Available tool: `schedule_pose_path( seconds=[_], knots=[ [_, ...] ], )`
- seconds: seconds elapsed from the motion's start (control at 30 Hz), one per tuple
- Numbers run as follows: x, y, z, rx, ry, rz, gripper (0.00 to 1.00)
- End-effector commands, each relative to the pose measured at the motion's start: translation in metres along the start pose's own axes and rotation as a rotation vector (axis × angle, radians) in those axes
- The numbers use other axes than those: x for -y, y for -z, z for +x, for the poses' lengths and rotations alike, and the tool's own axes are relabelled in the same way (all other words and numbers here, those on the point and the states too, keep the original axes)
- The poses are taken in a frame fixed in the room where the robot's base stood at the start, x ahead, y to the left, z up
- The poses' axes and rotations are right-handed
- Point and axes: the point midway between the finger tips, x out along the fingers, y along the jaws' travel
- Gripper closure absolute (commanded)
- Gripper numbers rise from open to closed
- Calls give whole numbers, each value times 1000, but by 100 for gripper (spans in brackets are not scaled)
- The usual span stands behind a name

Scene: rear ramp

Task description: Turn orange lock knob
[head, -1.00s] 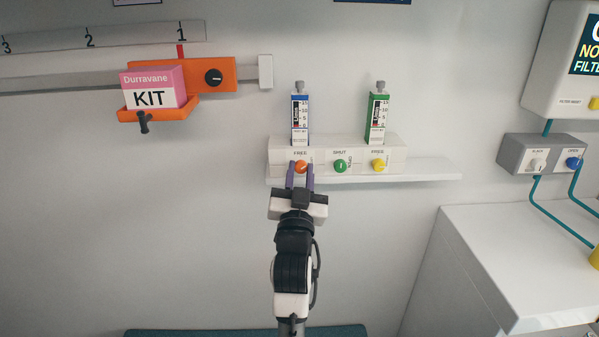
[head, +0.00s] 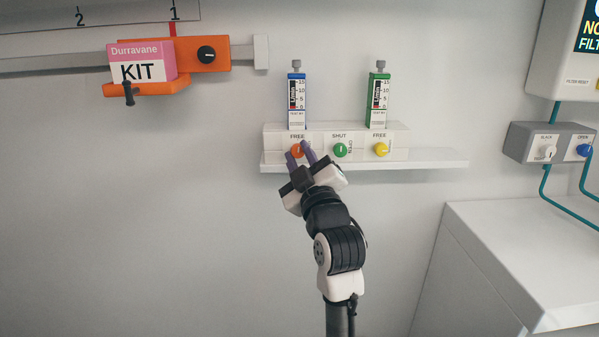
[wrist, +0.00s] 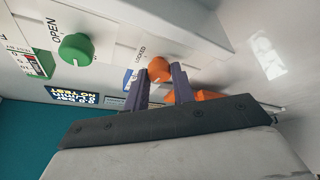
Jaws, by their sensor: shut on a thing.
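The orange lock knob (head: 297,150) is on the front of a white manifold block (head: 400,143), below the blue flow meter (head: 297,100). A "FREE" label shows above it in the head view. My gripper (head: 299,149) is shut on the orange knob, its purple fingers on either side of it and its body tilted. In the wrist view the knob (wrist: 159,69) shows at the fingertips, with the word "LOCKED" near it. The fingers partly hide the knob in the head view.
A green knob (head: 341,150) and a yellow knob (head: 381,150) sit to the right on the same block. A white shelf (head: 440,163) runs beneath. An orange rail carriage (head: 215,66) with a pink kit box (head: 142,63) is at upper left.

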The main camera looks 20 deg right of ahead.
Motion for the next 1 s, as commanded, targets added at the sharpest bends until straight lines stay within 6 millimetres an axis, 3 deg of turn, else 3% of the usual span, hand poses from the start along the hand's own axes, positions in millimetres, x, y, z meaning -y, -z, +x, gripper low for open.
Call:
schedule_pose_path(
  seconds=[0.3, 0.8, 0.83, 1.0],
  knots=[
    [-2, 0, 0, -5, 39, -92, 98],
    [-2, 0, 1, -4, 44, -105, 98],
    [-2, 0, 1, -4, 44, -105, 71],
    [-2, 0, 1, -4, 46, -104, 53]
  ],
)
